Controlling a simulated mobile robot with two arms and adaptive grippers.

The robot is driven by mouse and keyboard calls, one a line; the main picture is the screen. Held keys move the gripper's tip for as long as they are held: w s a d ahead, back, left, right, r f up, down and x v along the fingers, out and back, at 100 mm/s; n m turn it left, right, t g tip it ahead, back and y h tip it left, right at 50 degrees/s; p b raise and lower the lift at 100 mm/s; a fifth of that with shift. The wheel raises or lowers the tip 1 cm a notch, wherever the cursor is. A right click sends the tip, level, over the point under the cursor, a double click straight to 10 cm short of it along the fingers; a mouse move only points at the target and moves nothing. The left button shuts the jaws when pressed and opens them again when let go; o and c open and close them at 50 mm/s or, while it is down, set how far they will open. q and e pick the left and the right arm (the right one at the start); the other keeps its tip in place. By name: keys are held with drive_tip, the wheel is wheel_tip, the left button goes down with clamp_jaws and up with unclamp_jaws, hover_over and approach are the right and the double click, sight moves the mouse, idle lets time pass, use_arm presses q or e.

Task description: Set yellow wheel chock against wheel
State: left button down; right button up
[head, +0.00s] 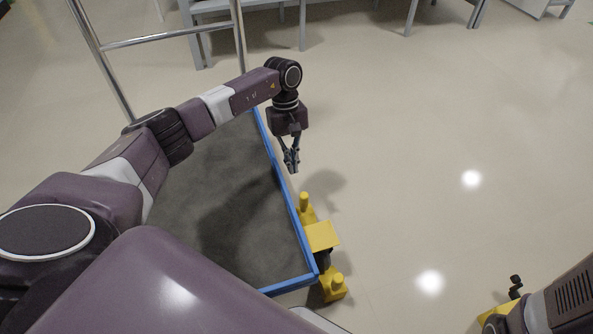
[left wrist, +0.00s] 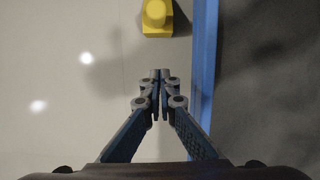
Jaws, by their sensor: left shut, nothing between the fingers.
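A yellow chock with a round knob (head: 304,205) stands on the floor against the blue-edged cart's far side of a yellow block-like cover (head: 322,236). A second yellow knobbed chock (head: 333,286) stands on the near side. Between them a dark wheel (head: 323,258) shows only in part, under the cart edge. My left gripper (head: 291,168) points down, shut and empty, above and beyond the far chock. In the left wrist view its fingertips (left wrist: 160,74) meet, apart from a yellow knobbed chock (left wrist: 157,18) at the top edge.
The cart's blue rim (head: 272,160) surrounds a dark grey deck; a chrome handle (head: 165,36) rises at its far end. Another yellow piece (head: 490,313) lies at bottom right, partly hidden by my right arm. Open floor lies right of the cart.

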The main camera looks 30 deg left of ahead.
sight(303, 203)
use_arm(q)
drive_tip(key=b+x, duration=0.4)
drive_tip(key=x, duration=0.3)
drive_tip(key=shift+f, duration=0.15)
drive_tip(key=shift+s+d+f+b, duration=0.15)
drive_tip(key=shift+s+d+b, duration=0.55)
drive_tip(key=shift+d+b, duration=0.15)
drive_tip(key=shift+s+d+b, duration=0.4)
drive_tip(key=shift+s+d, duration=0.15)
drive_tip(key=shift+d, duration=0.2)
drive_tip(key=shift+s+d+r+p, duration=0.3)
drive_tip(key=shift+p, duration=0.2)
drive_tip(key=shift+s+d+p, duration=0.6)
drive_tip(key=shift+d+p, duration=0.1)
drive_tip(key=shift+s+d, duration=0.1)
drive_tip(key=shift+d, duration=0.05)
drive_tip(key=shift+f, duration=0.15)
